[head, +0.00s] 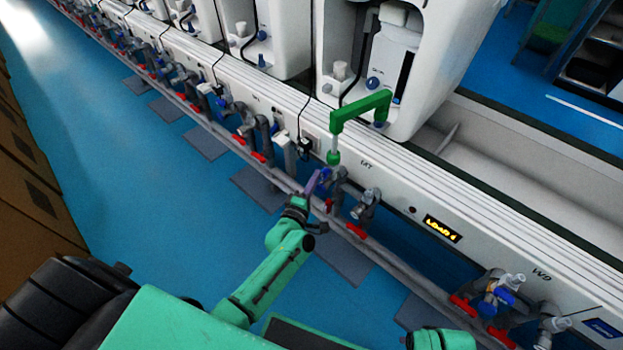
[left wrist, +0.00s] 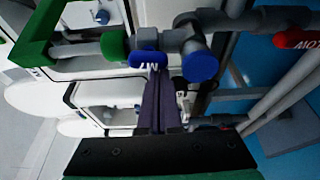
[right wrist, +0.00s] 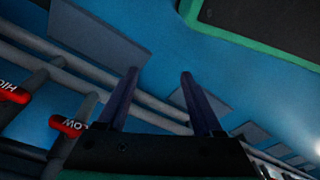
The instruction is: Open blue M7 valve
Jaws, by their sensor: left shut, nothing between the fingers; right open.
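The blue M7 valve handle (head: 325,174) sits on grey piping under the M7 label on the white test line. In the left wrist view the blue handle (left wrist: 145,60) is just beyond my fingertips, beside a round blue knob (left wrist: 200,67). My left gripper (head: 320,182) is shut and empty, with its tips right at the handle; I cannot tell whether they touch it. The fingers also show in the left wrist view (left wrist: 156,78). My right gripper (right wrist: 157,73) is open and empty over the blue floor and lower pipes.
A green pipe arm (head: 360,108) hangs above the M7 fittings. Red lever handles (head: 356,230) line the pipes below, with LOW (right wrist: 68,126) and HIGH (right wrist: 12,92) levers in the right wrist view. The floor is clear at the left.

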